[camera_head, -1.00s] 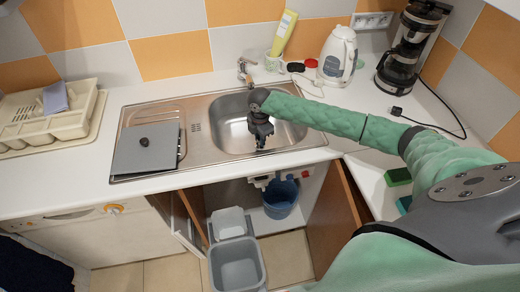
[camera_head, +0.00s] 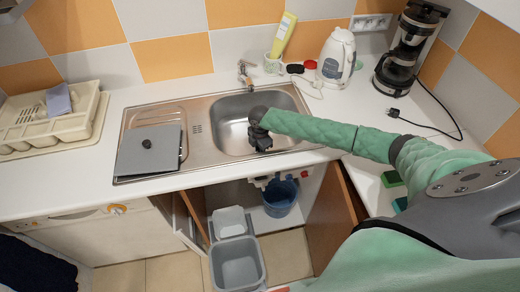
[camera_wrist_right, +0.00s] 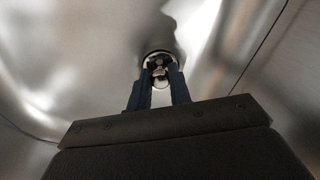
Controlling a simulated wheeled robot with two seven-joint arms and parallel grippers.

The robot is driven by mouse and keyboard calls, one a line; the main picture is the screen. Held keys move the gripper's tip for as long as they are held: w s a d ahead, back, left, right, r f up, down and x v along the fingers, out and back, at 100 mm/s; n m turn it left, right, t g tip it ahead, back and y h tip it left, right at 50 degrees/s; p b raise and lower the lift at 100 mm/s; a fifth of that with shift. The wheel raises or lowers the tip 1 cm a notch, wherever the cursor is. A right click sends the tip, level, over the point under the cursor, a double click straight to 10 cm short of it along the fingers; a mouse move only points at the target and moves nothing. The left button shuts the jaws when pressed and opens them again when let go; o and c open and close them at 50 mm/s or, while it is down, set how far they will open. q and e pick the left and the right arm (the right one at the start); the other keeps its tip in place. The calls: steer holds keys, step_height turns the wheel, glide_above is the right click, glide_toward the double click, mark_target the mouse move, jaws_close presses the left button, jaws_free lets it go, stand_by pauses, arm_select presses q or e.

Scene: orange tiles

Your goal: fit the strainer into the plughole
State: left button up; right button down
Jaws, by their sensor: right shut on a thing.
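The steel sink bowl (camera_head: 228,125) is set in the worktop. My right gripper (camera_head: 262,148) is down inside it, towards its right near side. In the right wrist view the gripper (camera_wrist_right: 159,82) points at the bowl floor, its two dark fingers close together. They are shut on a small shiny metal piece, the strainer (camera_wrist_right: 160,72), at their tips. A dark round rim shows around it. The plughole is not clearly told apart from the strainer, and I cannot tell whether the strainer is seated. My left gripper is not in view.
The tap (camera_head: 245,75) stands behind the bowl. A grey board (camera_head: 147,150) covers part of the drainer at left. A kettle (camera_head: 337,58) and a coffee maker (camera_head: 409,50) stand at the back right. Below, the cabinet is open, with a blue bucket (camera_head: 280,198) inside.

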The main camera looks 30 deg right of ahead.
steer(key=c, duration=1.3)
jaws_free()
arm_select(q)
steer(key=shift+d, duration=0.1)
arm_select(e)
steer(key=shift+r, duration=0.35)
step_height(320, 180, up, 3)
steer(key=shift+f+b, duration=0.2)
steer(key=shift+b, duration=0.55)
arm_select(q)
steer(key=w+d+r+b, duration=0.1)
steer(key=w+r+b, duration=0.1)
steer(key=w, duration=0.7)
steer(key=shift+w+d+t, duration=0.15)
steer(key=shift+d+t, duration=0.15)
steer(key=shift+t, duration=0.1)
arm_select(e)
steer(key=shift+r, duration=4.45)
